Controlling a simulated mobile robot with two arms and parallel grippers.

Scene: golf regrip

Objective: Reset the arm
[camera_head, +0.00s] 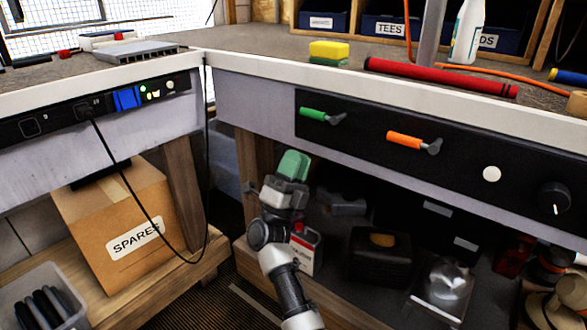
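My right gripper (293,165) rises from the bottom centre, with green fingertips pointing up in front of the workbench's (235,96) lower left part. The fingertips overlap each other from this angle, so I cannot tell whether they are open or shut. No object shows clearly between them. My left gripper is out of view.
A red grip (440,78) and a yellow-green sponge (328,52) lie on the bench top. Green (318,115) and orange (404,140) handles stick out from the front panel. A SPARES box (115,222) sits at left. Cluttered shelves lie behind my arm.

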